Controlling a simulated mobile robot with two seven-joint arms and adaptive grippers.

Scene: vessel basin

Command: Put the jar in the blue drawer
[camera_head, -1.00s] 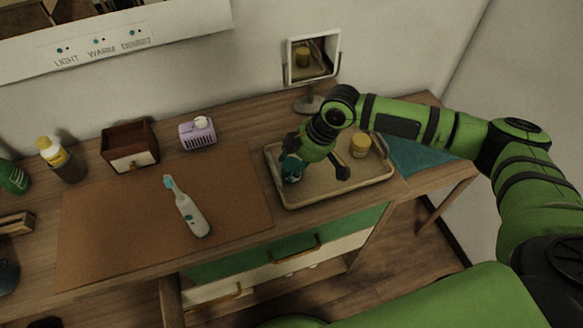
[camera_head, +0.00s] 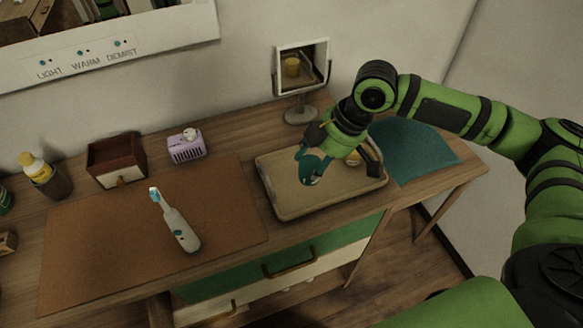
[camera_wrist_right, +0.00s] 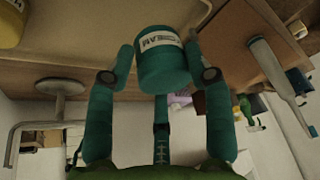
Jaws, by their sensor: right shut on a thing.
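A teal jar (camera_head: 311,172) with a white label shows over the tan tray (camera_head: 283,213) in the head view. The wrist view shows the jar (camera_wrist_right: 164,68) between the two teal fingers, with the label partly reading "CREAM". My right gripper (camera_head: 314,163) is shut on the jar and appears to hold it above the tray. The desk front has a green drawer (camera_head: 225,272) with a brass handle, shut, above a cream-coloured drawer (camera_head: 330,262). I see no plainly blue drawer. My left gripper is not in view.
A yellow jar (camera_head: 352,159) stands on the tray, partly hidden by my arm. A mirror (camera_head: 301,68) stands behind it. A teal cloth (camera_head: 415,150) lies right. A small wooden box (camera_head: 117,160) and purple holder (camera_head: 187,148) stand behind.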

